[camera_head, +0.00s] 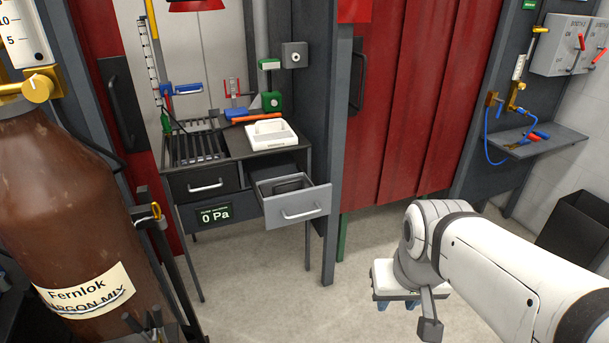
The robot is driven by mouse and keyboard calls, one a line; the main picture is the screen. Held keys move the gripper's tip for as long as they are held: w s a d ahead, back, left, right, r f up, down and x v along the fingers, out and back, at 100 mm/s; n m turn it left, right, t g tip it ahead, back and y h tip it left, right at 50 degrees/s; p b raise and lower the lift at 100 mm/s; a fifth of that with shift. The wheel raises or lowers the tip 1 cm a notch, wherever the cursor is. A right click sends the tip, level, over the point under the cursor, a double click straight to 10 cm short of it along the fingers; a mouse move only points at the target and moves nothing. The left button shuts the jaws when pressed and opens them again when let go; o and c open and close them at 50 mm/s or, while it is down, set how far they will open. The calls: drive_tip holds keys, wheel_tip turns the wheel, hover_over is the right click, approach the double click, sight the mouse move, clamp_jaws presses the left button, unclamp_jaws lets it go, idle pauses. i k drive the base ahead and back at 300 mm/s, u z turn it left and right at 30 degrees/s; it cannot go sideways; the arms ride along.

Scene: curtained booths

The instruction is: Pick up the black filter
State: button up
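A small dark piece (289,186), which looks like the black filter, lies inside the open grey drawer (300,206) of the workbench. The drawer's walls hide part of it, and its full shape cannot be made out. My gripper (397,306) hangs low over the floor, to the right of the drawer and well apart from it. It points down. Its two blue fingertips show apart below the white body, with nothing seen between them.
The bench top (225,145) carries a slatted grate and a white device (271,134). A dark closed drawer (205,184) is to the left. A booth post (337,190) stands right of the open drawer. A brown gas cylinder (60,200) fills the left. Floor between is clear.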

sight(278, 188)
drive_tip(key=u, duration=0.45)
drive_tip(key=i, duration=0.8)
drive_tip(key=u, duration=0.35)
drive_tip(key=i, duration=1.35)
drive_tip(key=z, duration=0.7)
